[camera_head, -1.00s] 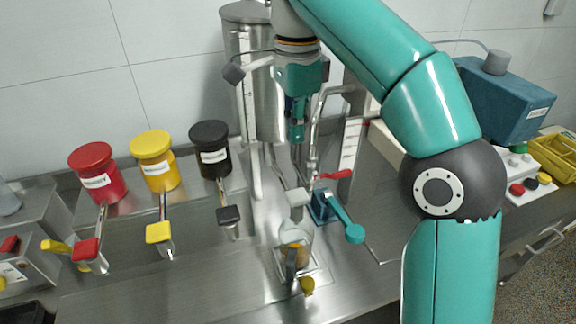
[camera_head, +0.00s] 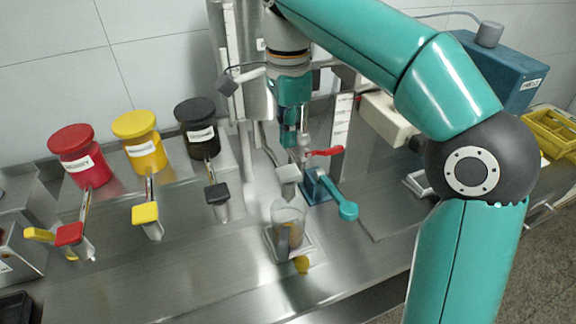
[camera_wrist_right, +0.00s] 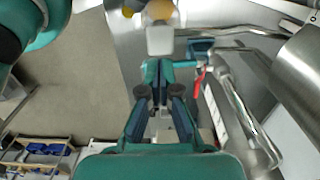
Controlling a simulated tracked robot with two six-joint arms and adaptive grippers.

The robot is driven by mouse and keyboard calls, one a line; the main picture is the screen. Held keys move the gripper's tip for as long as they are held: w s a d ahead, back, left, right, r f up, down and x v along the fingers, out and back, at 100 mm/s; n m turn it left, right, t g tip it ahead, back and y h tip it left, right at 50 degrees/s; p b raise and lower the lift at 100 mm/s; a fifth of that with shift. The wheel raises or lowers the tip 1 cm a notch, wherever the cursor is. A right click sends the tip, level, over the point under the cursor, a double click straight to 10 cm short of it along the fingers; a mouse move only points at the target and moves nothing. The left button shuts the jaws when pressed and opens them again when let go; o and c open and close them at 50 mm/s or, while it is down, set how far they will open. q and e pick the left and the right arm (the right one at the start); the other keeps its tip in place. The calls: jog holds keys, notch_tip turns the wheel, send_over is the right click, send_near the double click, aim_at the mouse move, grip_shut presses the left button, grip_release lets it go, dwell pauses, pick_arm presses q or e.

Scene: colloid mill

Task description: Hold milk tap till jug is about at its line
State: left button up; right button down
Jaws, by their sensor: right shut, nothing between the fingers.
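The clear jug (camera_head: 288,215), with a grey handle, stands on a small square tray at the front of the steel bench. Something orange-brown shows low in it; its line is too small to make out. A pale paddle lever (camera_head: 288,174), which seems to be the milk tap's, is above the jug; it also shows in the right wrist view (camera_wrist_right: 160,40). My right gripper (camera_head: 290,140) is shut and empty, pointing down just above and behind the paddle. A gap to the paddle appears in the wrist view, but contact is hard to judge. My left gripper is out of view.
A red lever (camera_head: 326,152) and a teal-handled valve (camera_head: 345,207) are close on the right of the paddle. Red (camera_head: 78,155), yellow (camera_head: 140,140) and black (camera_head: 198,128) jars with taps stand at left. A steel column (camera_head: 230,70) rises behind.

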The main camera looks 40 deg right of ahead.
aim_at(288, 172)
jog(key=shift+f, duration=3.2)
jog(key=shift+b, duration=0.3)
jog(key=shift+f+b, duration=0.5)
jog(key=shift+f, duration=0.45)
jog(key=shift+s, duration=0.1)
jog(key=shift+f, duration=0.15)
dwell(3.3)
